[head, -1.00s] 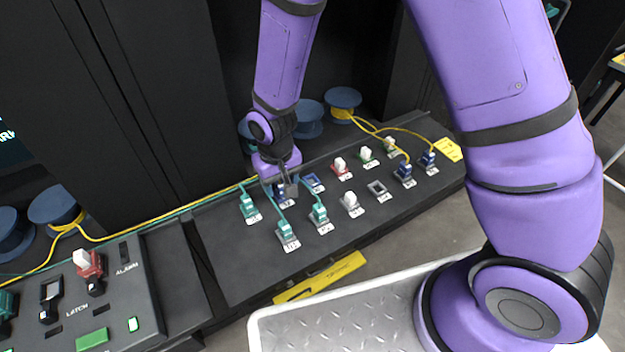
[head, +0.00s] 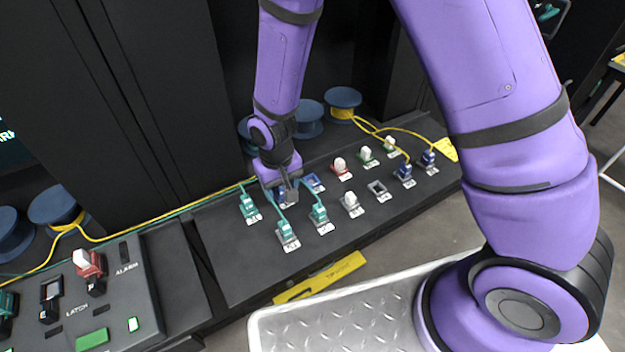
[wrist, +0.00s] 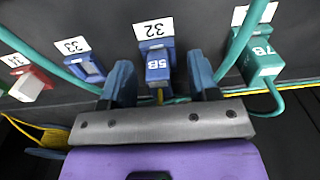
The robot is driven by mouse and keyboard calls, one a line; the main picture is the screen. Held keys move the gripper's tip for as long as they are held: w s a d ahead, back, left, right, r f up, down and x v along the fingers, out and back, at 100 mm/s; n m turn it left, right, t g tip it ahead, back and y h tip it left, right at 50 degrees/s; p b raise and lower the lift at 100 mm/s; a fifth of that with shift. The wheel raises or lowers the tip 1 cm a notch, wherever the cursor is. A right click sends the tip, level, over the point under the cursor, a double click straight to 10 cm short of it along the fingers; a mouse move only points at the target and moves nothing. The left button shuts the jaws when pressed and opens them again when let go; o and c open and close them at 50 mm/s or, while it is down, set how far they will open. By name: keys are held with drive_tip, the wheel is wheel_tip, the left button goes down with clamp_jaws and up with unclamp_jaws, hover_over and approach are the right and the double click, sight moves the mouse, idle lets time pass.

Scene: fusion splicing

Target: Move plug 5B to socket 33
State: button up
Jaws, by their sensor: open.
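The blue plug 5B (wrist: 158,68) stands in the blue socket labelled 32 in the wrist view. My gripper (wrist: 163,88) is open, with one finger on each side of the plug; I cannot tell whether either finger touches it. In the head view my gripper (head: 287,188) is low over the panel and hides most of that plug. Socket 33 (wrist: 90,69) is a blue frame beside it, to the left in the wrist view, and looks empty. It also shows in the head view (head: 314,183), just right of my gripper.
Teal plug 7B (wrist: 263,66) stands close to one finger, with its teal cable beside it. Another teal cable runs between socket 33 and the other finger. A red socket with a white plug (wrist: 28,86) is farther left. Teal plugs (head: 286,232) stand at the panel's front.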

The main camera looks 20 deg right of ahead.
clamp_jaws()
idle(0.3)
drive_tip(key=shift+r, duration=0.15)
drive_tip(key=shift+r, duration=2.8)
drive_tip(key=shift+r, duration=0.1)
